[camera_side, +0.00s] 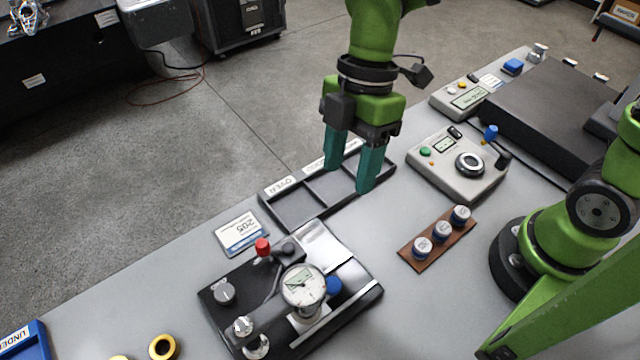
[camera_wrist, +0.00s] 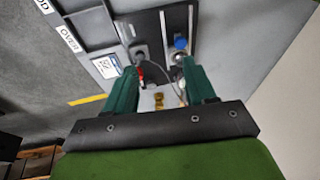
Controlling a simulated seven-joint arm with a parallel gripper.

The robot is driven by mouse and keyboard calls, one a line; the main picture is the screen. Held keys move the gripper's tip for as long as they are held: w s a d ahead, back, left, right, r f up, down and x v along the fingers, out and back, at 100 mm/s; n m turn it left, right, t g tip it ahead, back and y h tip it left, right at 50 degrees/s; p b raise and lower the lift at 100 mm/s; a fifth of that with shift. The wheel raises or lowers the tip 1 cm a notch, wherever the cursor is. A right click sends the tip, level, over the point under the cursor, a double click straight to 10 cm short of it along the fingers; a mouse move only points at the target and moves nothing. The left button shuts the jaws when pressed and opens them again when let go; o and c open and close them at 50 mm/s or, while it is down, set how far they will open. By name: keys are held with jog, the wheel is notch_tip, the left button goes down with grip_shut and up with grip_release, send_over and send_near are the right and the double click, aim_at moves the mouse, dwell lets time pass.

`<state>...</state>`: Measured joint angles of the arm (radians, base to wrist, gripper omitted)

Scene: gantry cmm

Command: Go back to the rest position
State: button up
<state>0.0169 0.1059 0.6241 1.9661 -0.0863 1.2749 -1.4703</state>
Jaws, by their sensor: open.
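My gripper (camera_side: 351,172) has green fingers and hangs over the far part of the black sorting tray (camera_side: 291,208) in the side view. Its fingers are apart and nothing shows between them. In the wrist view my gripper (camera_wrist: 163,85) is also open and empty, with the gauge fixture in the distance between its fingers. The tray's compartments that show look empty; the fingers hide part of it. I cannot tell the exact gap between the fingertips and the tray.
The dial gauge fixture (camera_side: 303,284) stands in front of the tray, beside a card reading 205 (camera_side: 242,233). A control box (camera_side: 457,167) and a brown rack with three cylinders (camera_side: 437,239) stand at right. A blue bin (camera_side: 38,341) and yellow rings (camera_side: 162,347) lie at lower left.

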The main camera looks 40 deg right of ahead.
jog(key=s+d+r+m+t, duration=0.1)
jog(key=d+r+m+t, duration=0.2)
jog(key=d+m, duration=0.7)
jog(key=s+d+r+m+t+h, duration=0.1)
jog(key=d+r+m+t, duration=0.2)
jog(key=d+m+t, duration=0.3)
jog(key=d+m, duration=0.4)
jog(key=m, duration=0.2)
jog(key=shift+d+r, duration=0.15)
jog(key=shift+s, duration=0.1)
jog(key=shift+c, duration=0.2)
